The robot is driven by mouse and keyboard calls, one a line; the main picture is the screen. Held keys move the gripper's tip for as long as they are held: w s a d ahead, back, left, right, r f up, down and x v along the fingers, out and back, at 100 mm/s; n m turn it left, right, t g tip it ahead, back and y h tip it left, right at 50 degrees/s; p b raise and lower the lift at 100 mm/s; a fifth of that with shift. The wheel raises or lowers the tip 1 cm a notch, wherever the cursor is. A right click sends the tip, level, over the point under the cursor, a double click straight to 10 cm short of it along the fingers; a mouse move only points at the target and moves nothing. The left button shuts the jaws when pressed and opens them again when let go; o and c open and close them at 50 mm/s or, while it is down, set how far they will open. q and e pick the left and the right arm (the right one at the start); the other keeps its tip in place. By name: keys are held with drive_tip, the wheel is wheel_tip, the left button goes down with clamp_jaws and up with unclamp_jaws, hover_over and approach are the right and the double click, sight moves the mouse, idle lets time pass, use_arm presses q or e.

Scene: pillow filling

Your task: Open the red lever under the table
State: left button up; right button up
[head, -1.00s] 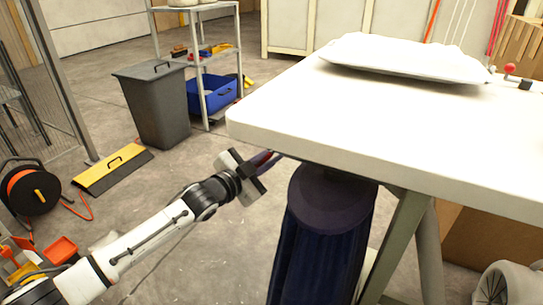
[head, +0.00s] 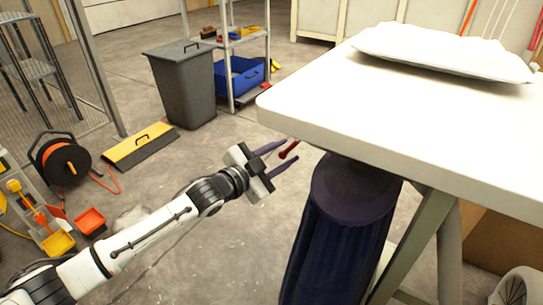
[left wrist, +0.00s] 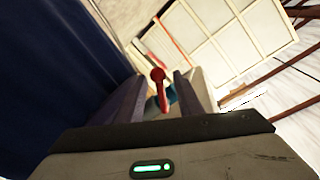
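The red lever (head: 289,150) sticks out from under the left edge of the white table (head: 300,108). In the left wrist view the lever (left wrist: 160,88) shows its round red knob between the two dark fingers. My left gripper (head: 288,158) is open beside the table edge, its fingers pointing right toward the lever. In the left wrist view the gripper (left wrist: 156,95) has a gap on each side of the lever. The lever's mount is hidden under the tabletop. My right gripper is not in view.
A dark blue hanging bag (head: 340,240) is just right of the gripper under the table. A white pillow (head: 445,52) lies on the table. A grey bin (head: 185,85), a cable reel (head: 62,160) and a shelf (head: 229,60) stand on the left.

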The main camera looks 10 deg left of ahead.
sight(284, 153)
use_arm(q)
drive_tip(key=shift+p+v, duration=0.45)
drive_tip(key=shift+v, duration=2.35)
